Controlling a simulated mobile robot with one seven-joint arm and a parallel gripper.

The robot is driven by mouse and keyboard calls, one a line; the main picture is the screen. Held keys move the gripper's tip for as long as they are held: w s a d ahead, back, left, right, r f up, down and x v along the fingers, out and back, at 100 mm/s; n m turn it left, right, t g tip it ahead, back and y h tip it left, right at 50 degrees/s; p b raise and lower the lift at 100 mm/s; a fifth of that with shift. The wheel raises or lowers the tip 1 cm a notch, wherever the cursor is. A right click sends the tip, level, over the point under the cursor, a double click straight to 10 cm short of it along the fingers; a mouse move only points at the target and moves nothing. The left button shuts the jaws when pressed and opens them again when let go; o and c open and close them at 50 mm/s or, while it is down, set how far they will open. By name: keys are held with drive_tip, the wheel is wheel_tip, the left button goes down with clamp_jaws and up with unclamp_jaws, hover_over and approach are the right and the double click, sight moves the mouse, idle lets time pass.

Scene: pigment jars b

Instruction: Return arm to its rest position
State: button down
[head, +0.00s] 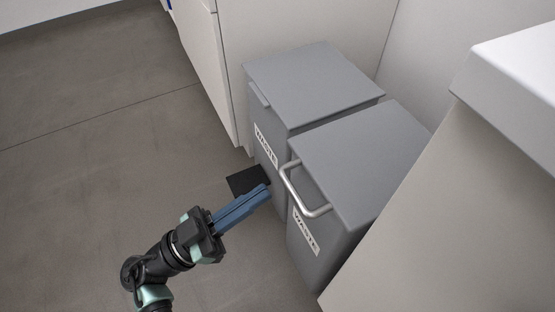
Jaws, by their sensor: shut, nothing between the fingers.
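My gripper (264,190) is at the lower middle of the head view, at the end of my arm. Its long blue fingers are together with nothing between them. The fingertips point toward the front of the far grey waste bin (312,84) and appear close to it. I cannot tell whether they touch it.
A near grey bin (360,155) with a metal handle (300,195) stands beside the far one; both lids look shut. A black patch (246,181) lies at the far bin's foot. A white counter (515,70) is at right. The floor (90,130) at left is clear.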

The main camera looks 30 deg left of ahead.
drive_tip(key=v, duration=0.6)
drive_tip(key=shift+w+f, duration=0.15)
drive_tip(key=shift+f, duration=0.15)
